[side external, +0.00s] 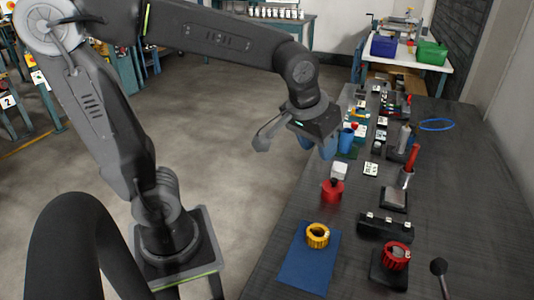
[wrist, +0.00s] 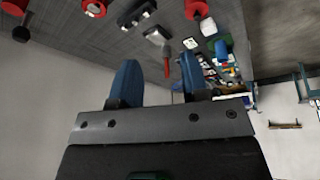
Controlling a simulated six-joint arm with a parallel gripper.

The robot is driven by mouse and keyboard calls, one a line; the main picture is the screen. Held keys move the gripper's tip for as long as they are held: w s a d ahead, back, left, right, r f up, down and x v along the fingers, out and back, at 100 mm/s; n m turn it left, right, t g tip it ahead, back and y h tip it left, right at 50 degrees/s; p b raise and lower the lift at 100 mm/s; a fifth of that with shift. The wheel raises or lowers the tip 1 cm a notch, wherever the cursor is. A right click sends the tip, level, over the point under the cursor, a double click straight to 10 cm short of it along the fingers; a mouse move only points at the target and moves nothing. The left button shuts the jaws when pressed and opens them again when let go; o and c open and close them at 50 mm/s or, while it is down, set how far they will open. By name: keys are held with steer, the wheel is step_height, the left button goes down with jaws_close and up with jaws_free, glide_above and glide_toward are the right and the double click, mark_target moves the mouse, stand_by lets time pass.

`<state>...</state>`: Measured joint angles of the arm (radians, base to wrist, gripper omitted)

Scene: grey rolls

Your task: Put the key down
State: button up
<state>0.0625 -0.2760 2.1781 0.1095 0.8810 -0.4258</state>
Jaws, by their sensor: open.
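My gripper (side external: 318,147) hangs above the near left edge of the dark table, with its blue fingers pointing down. In the wrist view the two blue fingers (wrist: 158,62) stand apart, with nothing held between them. I cannot make out a key in either view.
The dark table (side external: 460,215) holds a yellow ring (side external: 317,235) on a blue mat (side external: 298,272), a red knobbed part (side external: 332,191), a red ring part (side external: 396,256), a black rail (side external: 385,226) and a red-handled tool (side external: 409,166). Several small parts crowd its far end. The right side is mostly clear.

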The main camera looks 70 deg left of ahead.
steer(key=s+m+t, duration=0.1)
steer(key=s+m, duration=0.2)
steer(key=s, duration=0.7)
steer(key=shift+s+a+m+h, duration=0.2)
steer(key=shift+s+m+h, duration=0.1)
steer(key=shift+h, duration=0.1)
